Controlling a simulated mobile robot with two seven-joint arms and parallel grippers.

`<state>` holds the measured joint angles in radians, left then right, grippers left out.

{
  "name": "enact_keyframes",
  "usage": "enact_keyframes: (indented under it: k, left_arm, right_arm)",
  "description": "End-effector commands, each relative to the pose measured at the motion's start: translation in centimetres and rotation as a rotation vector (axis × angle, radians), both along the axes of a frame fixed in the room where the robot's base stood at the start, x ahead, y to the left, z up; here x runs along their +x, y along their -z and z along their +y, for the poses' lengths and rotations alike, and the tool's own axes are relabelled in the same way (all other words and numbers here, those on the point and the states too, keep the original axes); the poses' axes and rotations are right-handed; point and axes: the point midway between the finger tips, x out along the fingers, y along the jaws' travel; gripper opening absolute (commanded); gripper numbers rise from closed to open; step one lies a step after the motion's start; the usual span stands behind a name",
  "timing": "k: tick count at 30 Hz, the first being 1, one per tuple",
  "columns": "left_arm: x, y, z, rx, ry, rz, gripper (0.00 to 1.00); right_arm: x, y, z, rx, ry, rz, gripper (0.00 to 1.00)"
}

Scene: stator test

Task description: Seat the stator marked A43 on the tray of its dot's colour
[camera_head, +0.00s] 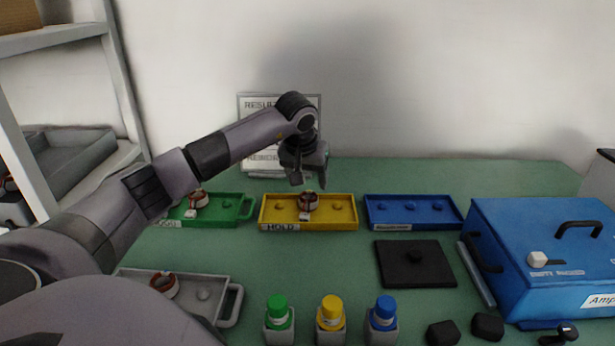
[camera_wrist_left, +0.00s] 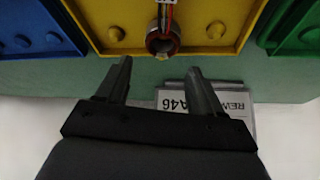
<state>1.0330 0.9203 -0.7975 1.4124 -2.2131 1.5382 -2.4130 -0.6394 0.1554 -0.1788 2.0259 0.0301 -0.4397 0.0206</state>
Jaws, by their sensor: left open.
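A red-and-dark ring-shaped stator (camera_head: 308,201) sits on the middle of the yellow tray (camera_head: 346,224), labelled HOLD. It also shows in the left wrist view (camera_wrist_left: 162,44), just beyond my fingers. Another stator (camera_head: 198,200) sits on the green tray (camera_head: 228,222), and one (camera_head: 163,287) on a grey tray (camera_head: 228,278) at front left. I cannot read a mark or dot colour on any stator. The blue tray (camera_head: 372,225) shows bare pegs. My left gripper (camera_head: 312,180) is open and empty above the yellow tray's back edge; its fingers (camera_wrist_left: 160,74) touch nothing.
A results board (camera_head: 245,112) stands behind the yellow tray; "A46" is readable on it in the wrist view. A black pad (camera_head: 394,272), green, yellow and blue-capped bottles (camera_head: 331,312), and a blue box (camera_head: 545,235) stand nearby.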

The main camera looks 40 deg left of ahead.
Motion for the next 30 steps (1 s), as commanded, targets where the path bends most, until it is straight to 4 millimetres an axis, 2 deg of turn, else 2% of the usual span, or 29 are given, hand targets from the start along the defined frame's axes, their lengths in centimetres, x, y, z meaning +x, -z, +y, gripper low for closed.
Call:
enact_keyframes:
  k: [1,3,15,18,24,30]
  left_arm:
    - [0.0,0.0,0.0,0.000,0.000,0.000,0.77]
    - [0.0,0.0,0.0,0.000,0.000,0.000,0.97]
    - [0.0,0.1,0.0,0.000,0.000,0.001,0.97]
    - [0.0,-0.1,0.0,0.000,0.000,0.000,0.97]
    - [-1.4,-4.0,-0.6,0.002,0.001,-0.003,0.97]
    - [-2.3,-6.2,-1.0,0.002,0.000,-0.001,0.97]
  right_arm:
    - [0.0,0.0,0.0,0.000,0.000,0.000,0.68]
    - [0.0,0.0,0.0,0.000,0.000,0.001,0.68]
    - [0.0,0.2,0.0,0.000,0.003,-0.008,0.68]
    - [-0.6,2.0,-0.8,-0.019,0.018,-0.004,0.68]
    - [-0.5,1.6,-0.7,-0.018,0.014,-0.008,0.68]
    - [-0.5,1.6,-0.7,-0.018,0.012,-0.007,0.68]
